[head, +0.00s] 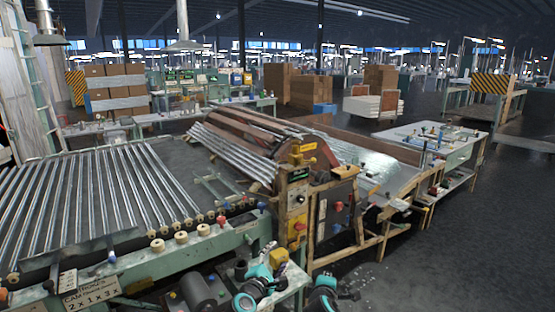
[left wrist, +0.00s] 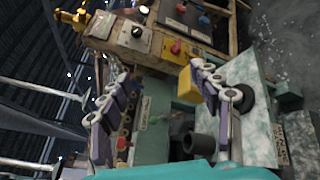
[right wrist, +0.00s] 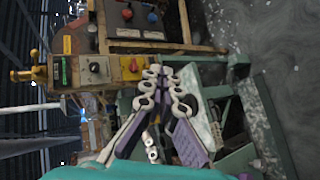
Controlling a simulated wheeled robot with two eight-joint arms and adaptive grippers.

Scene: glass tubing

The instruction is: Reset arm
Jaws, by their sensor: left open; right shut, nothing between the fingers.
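My left gripper (head: 277,286) shows small and dark at the bottom of the head view, in front of the control post. In the left wrist view its purple-and-white fingers (left wrist: 160,72) stand wide apart with nothing between them. My right gripper (head: 348,294) is to its right, low in the head view, over the dark floor. In the right wrist view its fingers (right wrist: 162,74) are together at the tips and hold nothing. The exact gap between each gripper and the machine is hard to tell.
A control post (head: 297,205) with knobs and buttons stands close ahead. A green-framed conveyor with glass tubes (head: 95,195) fills the left. A small table (head: 290,283) with a yellow block (left wrist: 190,85) is near the left gripper. The floor (head: 450,255) at right is clear.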

